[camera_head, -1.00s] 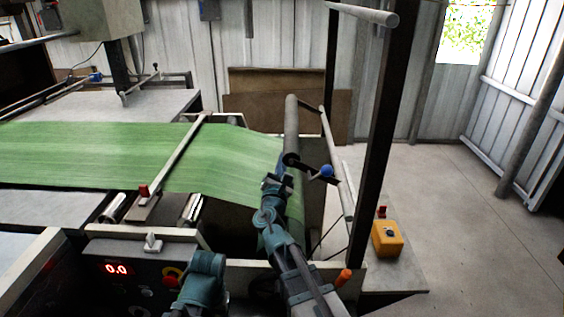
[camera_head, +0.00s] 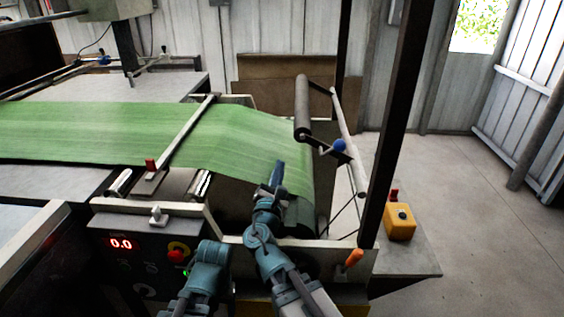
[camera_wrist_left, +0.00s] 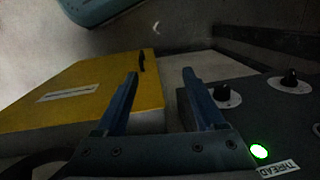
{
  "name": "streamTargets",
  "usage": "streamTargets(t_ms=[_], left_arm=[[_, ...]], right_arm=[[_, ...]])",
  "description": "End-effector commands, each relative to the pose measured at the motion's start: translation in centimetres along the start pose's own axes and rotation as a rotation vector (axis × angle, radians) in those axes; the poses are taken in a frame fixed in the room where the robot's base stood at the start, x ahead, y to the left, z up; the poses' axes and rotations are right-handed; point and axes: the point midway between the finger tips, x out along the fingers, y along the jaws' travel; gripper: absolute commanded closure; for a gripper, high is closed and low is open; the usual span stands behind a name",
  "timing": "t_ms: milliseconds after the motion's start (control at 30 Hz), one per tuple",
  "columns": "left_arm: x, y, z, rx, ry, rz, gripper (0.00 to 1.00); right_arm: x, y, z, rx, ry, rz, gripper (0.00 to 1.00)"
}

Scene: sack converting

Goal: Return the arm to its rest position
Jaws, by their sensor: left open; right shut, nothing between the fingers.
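My right arm (camera_head: 268,235) reaches up from the bottom middle in the head view. Its gripper (camera_head: 278,172) is shut and empty, in front of the green sheet (camera_head: 230,140) near the roller end; I cannot tell if it touches the sheet. My left arm (camera_head: 203,270) shows at the bottom in the head view, but its fingers are hidden there. In the left wrist view my left gripper (camera_wrist_left: 157,85) is open with nothing between its two blue fingers. A yellow panel (camera_wrist_left: 70,95) and a dark control panel (camera_wrist_left: 260,110) lie beyond the fingers.
A dark roller (camera_head: 303,108) on a swing arm with a blue knob (camera_head: 339,145) stands behind my right gripper. A dark post (camera_head: 396,120) and an orange-tipped lever (camera_head: 354,257) are to its right. A yellow box (camera_head: 400,222) sits beyond. Open floor (camera_head: 465,165) lies at right.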

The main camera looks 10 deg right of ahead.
Motion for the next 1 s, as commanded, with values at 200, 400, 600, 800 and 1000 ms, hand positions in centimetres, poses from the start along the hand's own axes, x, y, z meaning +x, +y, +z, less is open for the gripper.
streamTargets(t_ms=[200, 400, 600, 800, 1000], left_arm=[[0.2, 0.0, 0.0, 0.000, 0.000, 0.000, 0.29], [-1.5, -0.1, 0.1, 0.000, 0.000, 0.000, 0.29], [-5.2, -0.5, 0.3, 0.000, 0.000, 0.000, 0.29], [-7.4, -0.7, 0.4, -0.001, 0.000, 0.000, 0.29], [-8.8, -0.8, 0.5, -0.001, 0.000, 0.000, 0.29]], right_arm=[[-0.9, 0.0, 0.0, 0.000, 0.000, 0.000, 1.00], [-0.5, 0.9, 1.4, 0.000, 0.000, 0.000, 1.00], [0.3, 2.7, 4.6, 0.000, 0.000, 0.000, 1.00], [0.8, 3.8, 6.5, 0.000, 0.000, 0.000, 1.00], [1.1, 4.4, 7.7, 0.000, 0.000, 0.000, 1.00]])
